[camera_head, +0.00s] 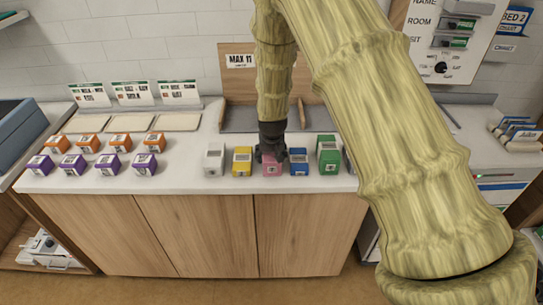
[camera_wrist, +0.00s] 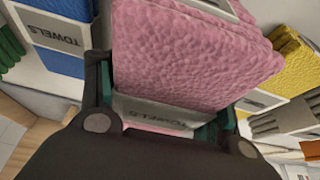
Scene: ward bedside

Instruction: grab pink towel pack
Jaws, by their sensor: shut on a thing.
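The pink towel pack (camera_head: 272,169) stands near the front edge of the white counter in the head view, in a row with other packs. My gripper (camera_head: 271,153) comes down on it from above and is shut on it. In the wrist view the pink towel pack (camera_wrist: 190,55) fills the middle, with a pale band reading "TOWELS". The fingers of my gripper (camera_wrist: 170,125) sit on either side of the pack at the band. I cannot tell whether the pack's base touches the counter.
A blue pack (camera_head: 298,162) stands close on the right and a yellow pack (camera_head: 242,161) on the left. A white pack (camera_head: 214,160) and a green pack (camera_head: 327,155) stand further out. Several orange and purple boxes (camera_head: 112,163) are at the left. A wooden divider (camera_head: 235,85) stands behind.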

